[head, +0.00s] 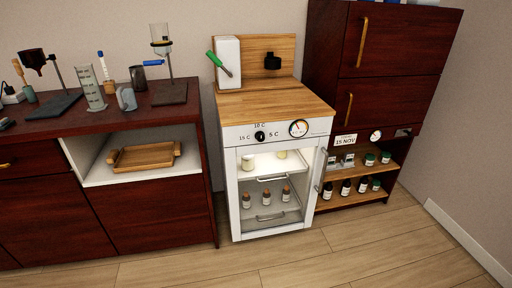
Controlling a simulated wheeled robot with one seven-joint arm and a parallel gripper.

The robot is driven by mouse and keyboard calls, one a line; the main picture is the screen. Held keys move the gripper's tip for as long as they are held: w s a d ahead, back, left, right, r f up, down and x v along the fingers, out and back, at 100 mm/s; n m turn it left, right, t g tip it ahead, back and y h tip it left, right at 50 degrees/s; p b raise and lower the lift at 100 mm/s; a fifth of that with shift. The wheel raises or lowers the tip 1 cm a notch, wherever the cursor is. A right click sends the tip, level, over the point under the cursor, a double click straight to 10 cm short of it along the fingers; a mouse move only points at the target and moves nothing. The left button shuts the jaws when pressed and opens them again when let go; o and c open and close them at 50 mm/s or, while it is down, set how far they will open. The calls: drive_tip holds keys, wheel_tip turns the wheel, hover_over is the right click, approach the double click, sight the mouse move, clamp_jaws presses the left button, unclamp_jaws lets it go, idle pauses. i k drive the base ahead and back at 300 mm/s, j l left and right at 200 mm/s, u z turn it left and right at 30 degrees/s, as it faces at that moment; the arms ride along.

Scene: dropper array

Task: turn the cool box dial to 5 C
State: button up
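The cool box (230,194) is a white cabinet with a wooden top, standing on the floor at the middle of the head view. Its dial (260,136) is a small black knob on the upper front panel. The marks around it read 15 C on the left, 10 C above and 5 C on the right. The picture is too small to tell which mark the dial points to. A round gauge (299,128) with a needle sits to the right of the dial. My gripper is not in view.
The cool box front shows a lit interior with bottles (266,197); a door with a handle (325,170) stands along its right side. A dark red bench (120,108) with glassware is on the left, a tall dark cabinet (395,45) on the right. The wooden floor (330,250) in front is clear.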

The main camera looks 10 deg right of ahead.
sight(260, 135)
drive_tip(key=i+z, duration=0.2)
drive_tip(key=i, duration=0.2)
drive_tip(key=i+j+z, duration=0.15)
drive_tip(key=i, duration=0.25)
drive_tip(key=i+j+z, duration=0.2)
drive_tip(key=i, duration=0.2)
